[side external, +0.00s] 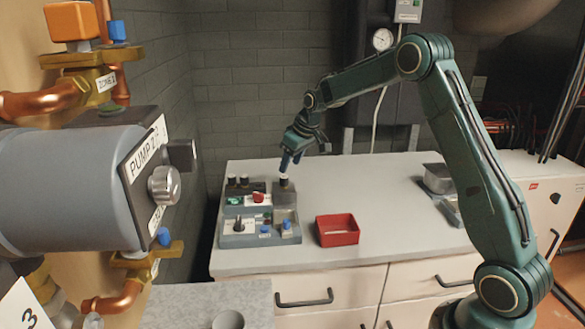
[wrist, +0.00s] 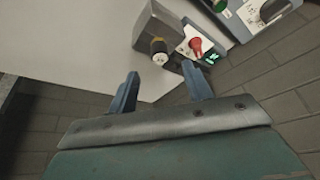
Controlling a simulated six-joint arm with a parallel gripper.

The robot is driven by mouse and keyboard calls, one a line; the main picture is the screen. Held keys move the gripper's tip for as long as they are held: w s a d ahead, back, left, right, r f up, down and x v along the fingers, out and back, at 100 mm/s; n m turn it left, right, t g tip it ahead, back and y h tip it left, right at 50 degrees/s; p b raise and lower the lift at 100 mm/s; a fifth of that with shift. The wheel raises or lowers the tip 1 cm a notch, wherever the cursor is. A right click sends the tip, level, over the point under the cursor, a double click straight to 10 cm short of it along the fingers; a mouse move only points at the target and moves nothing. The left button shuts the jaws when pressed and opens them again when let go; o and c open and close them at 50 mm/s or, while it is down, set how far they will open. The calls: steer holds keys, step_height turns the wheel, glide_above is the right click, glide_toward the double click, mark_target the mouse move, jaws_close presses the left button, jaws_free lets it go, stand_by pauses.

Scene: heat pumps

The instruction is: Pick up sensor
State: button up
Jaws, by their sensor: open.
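What looks like the sensor (side external: 284,180), a small black cylinder with a white top, stands upright on a grey block (side external: 284,197) at the back right of the grey station. In the wrist view the sensor (wrist: 159,52) shows a white face with a dark and yellowish body, beside the grey block (wrist: 152,25). My gripper (side external: 290,160) is just above the sensor, pointing down, with blue-grey fingers. In the wrist view my gripper (wrist: 160,75) is open and empty, and the sensor appears between and beyond the fingertips, apart from both.
The station has a red knob (side external: 258,197), a small green display (side external: 234,201) and other small black cylinders (side external: 237,180) to the left. A red open bin (side external: 337,240) sits right of the station. Grey metal trays (side external: 438,178) lie further right. The counter between is clear.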

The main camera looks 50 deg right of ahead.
mark_target(285, 176)
steer(key=shift+x, duration=1)
steer(key=shift+x, duration=2.6)
steer(key=shift+r, duration=0.1)
jaws_close()
